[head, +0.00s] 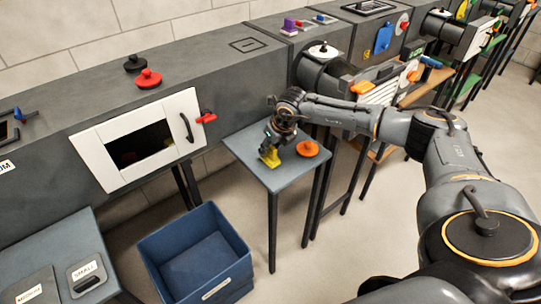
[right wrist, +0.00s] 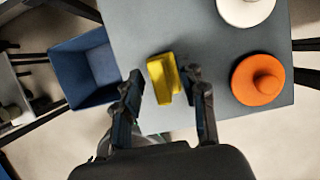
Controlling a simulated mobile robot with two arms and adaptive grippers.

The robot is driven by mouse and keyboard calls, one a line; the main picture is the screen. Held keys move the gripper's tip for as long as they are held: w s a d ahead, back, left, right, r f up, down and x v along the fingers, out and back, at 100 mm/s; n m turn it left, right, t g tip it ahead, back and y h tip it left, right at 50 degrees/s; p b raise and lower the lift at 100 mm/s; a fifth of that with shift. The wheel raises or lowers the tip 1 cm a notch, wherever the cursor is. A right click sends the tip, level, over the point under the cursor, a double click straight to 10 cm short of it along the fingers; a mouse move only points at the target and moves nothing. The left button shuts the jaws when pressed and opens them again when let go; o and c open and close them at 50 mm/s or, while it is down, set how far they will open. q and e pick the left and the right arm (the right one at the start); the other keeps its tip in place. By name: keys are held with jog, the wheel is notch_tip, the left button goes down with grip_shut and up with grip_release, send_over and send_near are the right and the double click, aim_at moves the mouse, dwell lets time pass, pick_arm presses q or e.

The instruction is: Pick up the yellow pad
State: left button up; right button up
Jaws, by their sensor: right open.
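The yellow pad (head: 270,158) sits on a small grey table (head: 247,146) in the head view, near its front left edge. In the right wrist view the yellow pad (right wrist: 160,78) is a block with a raised ridge. My right gripper (head: 272,145) is just above the pad and hides part of it in the head view. In the right wrist view my right gripper (right wrist: 167,85) is open, with one finger on each side of the pad and gaps between. My left gripper is not in view.
An orange round knobbed piece (head: 307,148) lies right of the pad; a white round piece (right wrist: 245,10) lies beyond it. A blue bin (head: 197,253) stands on the floor beside the table. The grey duct (head: 60,100) with its open white-framed hatch (head: 100,155) runs behind.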

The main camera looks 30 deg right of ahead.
aim_at(271, 147)
jog(key=shift+f, duration=0.1)
grip_shut()
dwell(0.3)
notch_tip(271, 147, up, 4)
jog(key=p, duration=0.3)
jog(key=shift+s+a, duration=0.1)
jog(key=s+a+r+p, duration=0.6)
jog(key=s+a+r, duration=0.3)
jog(key=a, duration=0.1)
jog(key=shift+s, duration=0.2)
